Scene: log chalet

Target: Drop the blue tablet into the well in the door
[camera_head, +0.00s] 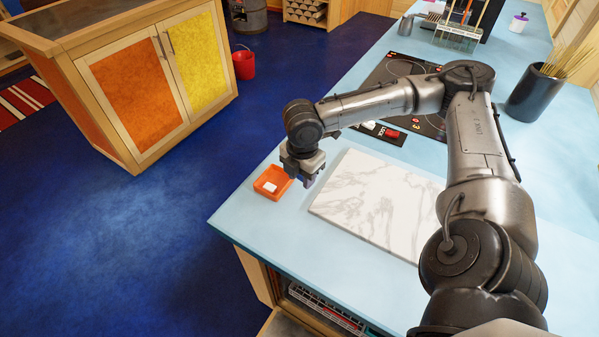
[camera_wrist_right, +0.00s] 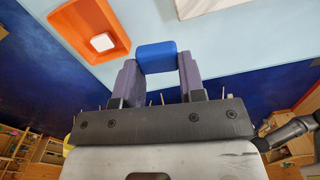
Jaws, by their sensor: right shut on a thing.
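My right gripper (camera_head: 308,178) hangs over the near left end of the light blue counter, just right of a small orange dish (camera_head: 262,190). In the right wrist view its purple fingers (camera_wrist_right: 158,72) are shut on the blue tablet (camera_wrist_right: 156,52), a small blue block held between the fingertips. The tablet cannot be made out in the head view. A white tablet (camera_wrist_right: 102,42) lies in the orange dish. Below the counter's front edge, part of a lowered door (camera_head: 284,326) shows in front of a rack (camera_head: 326,306). No well shows on it. My left gripper is out of view.
A white marble slab (camera_head: 362,208) lies on the counter right of the gripper. A cooktop (camera_head: 392,68) is behind it, and a dark pot of sticks (camera_head: 534,94) stands further right. Blue floor is open left of the counter, with a red bucket (camera_head: 243,66) further back.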

